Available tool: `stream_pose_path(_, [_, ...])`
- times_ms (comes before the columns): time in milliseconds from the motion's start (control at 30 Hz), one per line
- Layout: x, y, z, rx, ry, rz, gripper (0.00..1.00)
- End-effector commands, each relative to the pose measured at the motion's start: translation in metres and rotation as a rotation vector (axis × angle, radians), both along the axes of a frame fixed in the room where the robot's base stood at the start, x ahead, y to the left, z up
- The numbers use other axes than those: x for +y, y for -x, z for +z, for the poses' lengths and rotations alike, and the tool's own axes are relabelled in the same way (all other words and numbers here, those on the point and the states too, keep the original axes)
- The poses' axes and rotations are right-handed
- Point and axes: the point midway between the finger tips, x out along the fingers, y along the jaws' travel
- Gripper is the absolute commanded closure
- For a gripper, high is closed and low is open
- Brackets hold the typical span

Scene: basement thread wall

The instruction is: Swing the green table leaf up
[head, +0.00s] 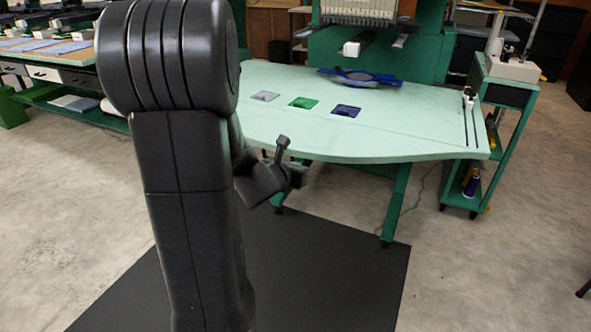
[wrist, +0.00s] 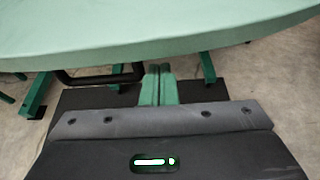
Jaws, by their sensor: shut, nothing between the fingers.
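The pale green table (head: 390,110) stands ahead with its top looking level. Its front part, the leaf (head: 390,143), has a curved front edge, and a faint seam line runs across the top behind it. In the wrist view the thick rounded edge of the leaf (wrist: 170,45) spans the upper part. My gripper (head: 287,172) is in front of the leaf's front left edge, partly hidden by my arm.
A black bar-shaped bracket (wrist: 85,77) shows under the leaf. Silver, green (head: 303,102) and blue patches and a blue hoop (head: 360,78) lie on the table. A green cart (head: 505,95) stands at right. A black mat (head: 320,265) covers the floor in front.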

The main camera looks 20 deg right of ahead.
Motion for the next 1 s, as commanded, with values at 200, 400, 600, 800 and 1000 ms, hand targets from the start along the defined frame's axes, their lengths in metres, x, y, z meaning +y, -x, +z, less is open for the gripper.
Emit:
stream_pose_path(200, [0.004,0.002,-0.018,0.005,-0.006,0.004,1.00])
stream_pose_path(400, [0.037,0.031,-0.002,0.008,-0.009,0.005,1.00])
stream_pose_path(600, [0.060,0.051,0.007,0.009,-0.011,0.004,1.00])
stream_pose_path(800, [0.068,0.059,0.009,0.011,-0.011,0.003,1.00])
stream_pose_path(1000, [0.069,0.060,0.009,0.011,-0.011,0.003,1.00])
